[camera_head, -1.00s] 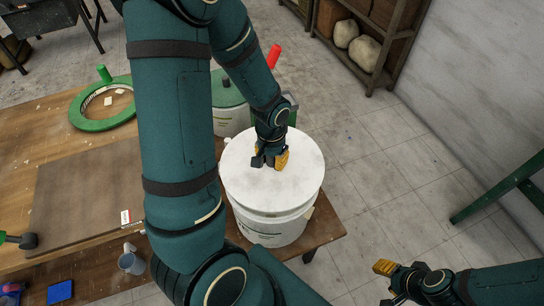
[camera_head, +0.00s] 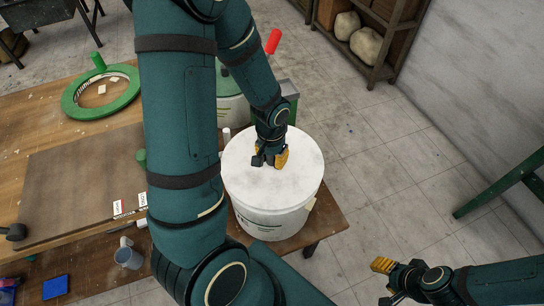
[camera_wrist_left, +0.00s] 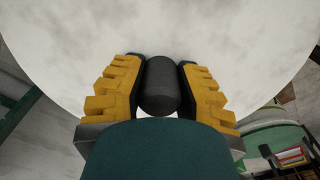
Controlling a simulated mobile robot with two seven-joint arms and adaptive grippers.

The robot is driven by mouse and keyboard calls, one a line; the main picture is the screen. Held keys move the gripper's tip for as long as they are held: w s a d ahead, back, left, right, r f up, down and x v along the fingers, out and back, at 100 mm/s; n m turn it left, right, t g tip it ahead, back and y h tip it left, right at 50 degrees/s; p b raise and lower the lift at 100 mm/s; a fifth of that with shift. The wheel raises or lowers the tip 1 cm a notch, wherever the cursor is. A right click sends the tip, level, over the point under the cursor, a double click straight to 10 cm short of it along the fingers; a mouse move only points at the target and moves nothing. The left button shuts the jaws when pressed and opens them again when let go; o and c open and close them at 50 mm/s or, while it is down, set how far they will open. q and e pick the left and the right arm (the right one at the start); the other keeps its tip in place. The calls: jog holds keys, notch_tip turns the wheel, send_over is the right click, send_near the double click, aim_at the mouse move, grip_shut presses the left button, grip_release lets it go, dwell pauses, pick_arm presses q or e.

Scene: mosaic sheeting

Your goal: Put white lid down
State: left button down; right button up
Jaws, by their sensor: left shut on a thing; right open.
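The round white lid (camera_head: 248,182) is level over the mouth of a white bucket (camera_head: 272,224) at the table's right end. No gap shows between them in the head view. My left gripper (camera_head: 269,158) points down at the lid's middle and is shut on its dark knob. In the left wrist view, the dark knob (camera_wrist_left: 161,85) sits between the yellow fingers, with the lid (camera_wrist_left: 160,28) behind it. My right gripper (camera_head: 384,282) is open and empty, out over the floor at the lower right.
A second bucket with a green lid (camera_head: 234,80) stands just behind. A green ring (camera_head: 68,100), a brown board (camera_head: 75,180), a grey mug (camera_head: 127,257) and a blue block (camera_head: 56,287) lie to the left.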

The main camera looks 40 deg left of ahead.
pick_arm(q)
jog(key=shift+f+b, duration=0.55)
jog(key=shift+f, duration=0.1)
jog(key=c, duration=0.7)
grip_release()
jog(key=shift+c, duration=0.2)
jog(key=shift+r, duration=0.1)
